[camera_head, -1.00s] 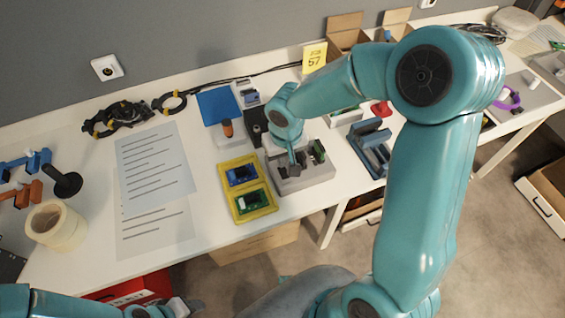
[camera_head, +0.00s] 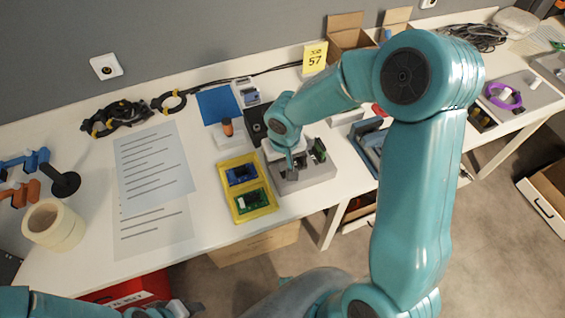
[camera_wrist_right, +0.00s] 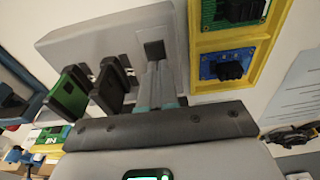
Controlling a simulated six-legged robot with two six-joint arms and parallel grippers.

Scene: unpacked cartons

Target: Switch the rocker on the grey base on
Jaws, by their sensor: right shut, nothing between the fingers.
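The grey base (camera_head: 312,177) lies on the white table; it also shows at the top of the right wrist view (camera_wrist_right: 95,40). A small dark rocker (camera_wrist_right: 154,49) sits on it, straight ahead of my right gripper's fingertips. My right gripper (camera_wrist_right: 155,68) is shut and empty, pointing down over the base; in the head view it shows at the base's left part (camera_head: 290,163). Whether the tips touch the rocker, and which way it is tilted, I cannot tell. My left gripper (camera_head: 165,309) is partly in view at the bottom left, its jaws unclear.
Green (camera_wrist_right: 68,95) and dark (camera_wrist_right: 110,85) upright parts stand on the base beside the fingers. A yellow tray (camera_head: 263,211) with blue and green boards lies close left of the base. A blue-grey fixture (camera_head: 366,148) stands to the right. Papers (camera_head: 153,165) lie on the left.

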